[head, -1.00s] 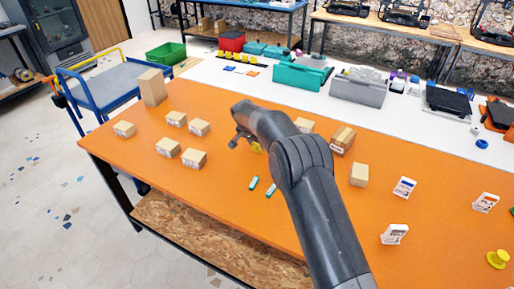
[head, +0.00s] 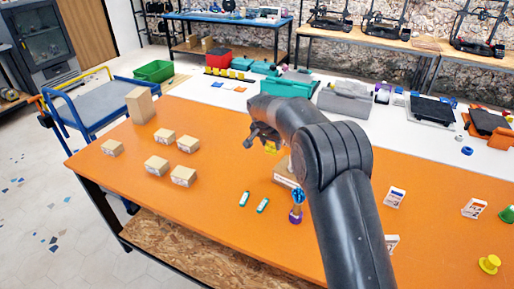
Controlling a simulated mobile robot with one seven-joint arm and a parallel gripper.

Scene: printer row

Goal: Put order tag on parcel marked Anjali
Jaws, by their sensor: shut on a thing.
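My gripper (head: 257,140) is over the middle of the orange table, its fingers partly hidden by my wrist. It is shut on a small yellow thing (head: 271,147), only partly visible, which may be the order tag. Just below and right, a cardboard parcel (head: 285,173) with a pale label is partly hidden by my arm. Several small parcels stand at the left, among them a front one (head: 183,176), a middle one (head: 156,165) and a far-left one (head: 112,148). The names are too small to read, so I cannot tell which is marked Anjali.
A tall box (head: 140,105) stands at the far left corner. Two teal-and-white pieces (head: 244,199) and a purple-and-blue object (head: 297,206) lie or stand near the front. White cards (head: 394,197) stand at the right. The front left of the orange table (head: 190,215) is clear.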

